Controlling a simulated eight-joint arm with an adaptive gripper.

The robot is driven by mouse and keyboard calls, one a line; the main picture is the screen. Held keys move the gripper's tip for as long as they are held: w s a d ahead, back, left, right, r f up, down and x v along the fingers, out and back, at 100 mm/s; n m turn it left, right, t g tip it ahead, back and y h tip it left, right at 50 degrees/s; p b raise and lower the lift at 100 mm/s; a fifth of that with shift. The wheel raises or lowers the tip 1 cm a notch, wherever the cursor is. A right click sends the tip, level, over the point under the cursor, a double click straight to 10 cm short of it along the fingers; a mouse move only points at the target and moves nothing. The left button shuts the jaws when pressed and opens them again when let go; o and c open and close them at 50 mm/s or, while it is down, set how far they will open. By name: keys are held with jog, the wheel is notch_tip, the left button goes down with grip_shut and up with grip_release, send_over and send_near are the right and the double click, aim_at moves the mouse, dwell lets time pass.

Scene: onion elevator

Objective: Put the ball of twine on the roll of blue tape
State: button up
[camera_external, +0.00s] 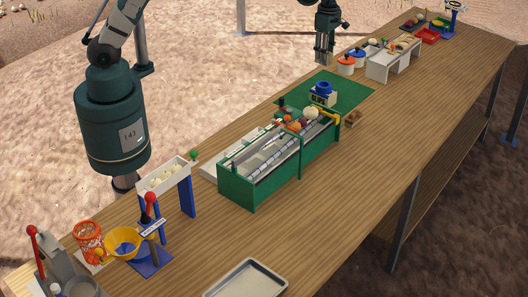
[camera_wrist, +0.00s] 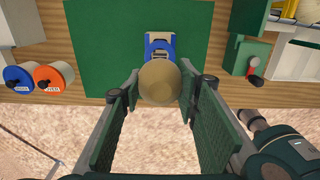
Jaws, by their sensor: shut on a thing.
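The ball of twine (camera_wrist: 159,83) is a round tan ball. In the wrist view it sits between the fingers of my gripper (camera_wrist: 160,95), which is shut on it. The roll of blue tape (camera_external: 323,88) rests on a small whitish block on the green mat. In the wrist view the blue tape (camera_wrist: 151,46) is just beyond the ball, which hides part of it. In the external view my gripper (camera_external: 325,61) is above the table's far edge, higher than the tape and apart from it.
The green mat (camera_external: 350,93) is mostly bare around the tape. A green machine (camera_external: 235,190) with rollers and several onions stands left of it. Orange-lidded and blue-lidded tubs (camera_wrist: 54,77) stand beside the mat. A metal tray (camera_external: 247,281) lies in front.

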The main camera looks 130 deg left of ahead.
jog(key=shift+f, duration=0.1)
jog(key=shift+f, duration=3)
jog(key=shift+f, duration=1.9)
jog(key=shift+f, duration=0.15)
jog(key=o, duration=0.9)
jog(key=shift+r, duration=0.2)
notch_tip(320, 180, up, 12)
